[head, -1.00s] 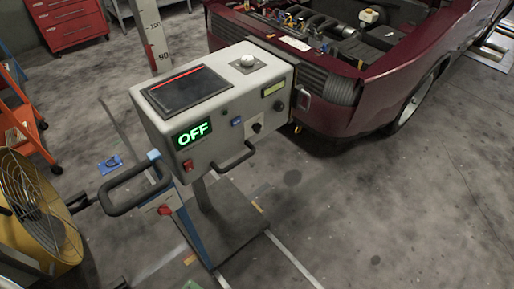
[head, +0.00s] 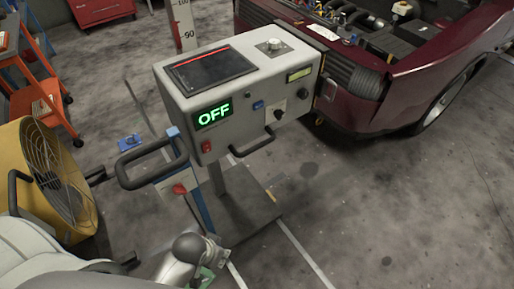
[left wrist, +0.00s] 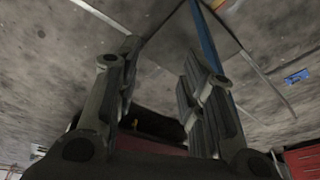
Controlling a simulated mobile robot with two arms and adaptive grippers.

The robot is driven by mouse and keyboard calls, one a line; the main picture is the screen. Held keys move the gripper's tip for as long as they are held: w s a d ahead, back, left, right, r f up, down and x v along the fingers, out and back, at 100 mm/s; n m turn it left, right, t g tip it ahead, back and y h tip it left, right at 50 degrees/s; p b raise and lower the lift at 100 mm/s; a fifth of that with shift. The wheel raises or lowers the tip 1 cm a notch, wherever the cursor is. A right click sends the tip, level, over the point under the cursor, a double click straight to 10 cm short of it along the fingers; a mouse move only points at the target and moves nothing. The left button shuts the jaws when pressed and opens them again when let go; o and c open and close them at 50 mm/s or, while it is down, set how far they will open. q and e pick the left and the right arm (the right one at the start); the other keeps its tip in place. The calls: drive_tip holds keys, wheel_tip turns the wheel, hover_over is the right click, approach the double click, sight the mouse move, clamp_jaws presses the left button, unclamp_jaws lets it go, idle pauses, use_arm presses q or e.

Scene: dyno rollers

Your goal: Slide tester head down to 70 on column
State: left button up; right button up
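The tester head is a grey box (head: 235,85) with a dark screen on top and a green "OFF" display. A black handle (head: 148,162) with a red knob (head: 180,188) sits at its left, by a blue post (head: 197,205). The scale column (head: 184,25) stands behind the box, with 90 showing near the box's top edge; lower marks are hidden. My left arm comes in at the lower left, below the handle and apart from it. In the left wrist view my left gripper (left wrist: 160,80) is open and empty, with the blue post (left wrist: 207,40) beyond it. My right gripper is not in view.
A yellow fan (head: 50,180) stands at the left, close to my left arm. An orange cart (head: 40,75) is behind it. A dark red car (head: 400,75) with its hood open stands behind the tester. The floor at the right front is clear.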

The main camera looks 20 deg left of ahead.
use_arm(q)
wheel_tip(320, 180, up, 5)
drive_tip(key=w, duration=0.1)
drive_tip(key=m+t+h, duration=0.5)
drive_tip(key=m+t, duration=0.7)
drive_tip(key=m, duration=0.1)
approach(253, 151)
drive_tip(key=w, duration=0.1)
drive_tip(key=x, duration=1.1)
drive_tip(key=shift+d+f, duration=0.1)
drive_tip(key=shift+d, duration=0.1)
drive_tip(key=shift+c, duration=0.2)
clamp_jaws()
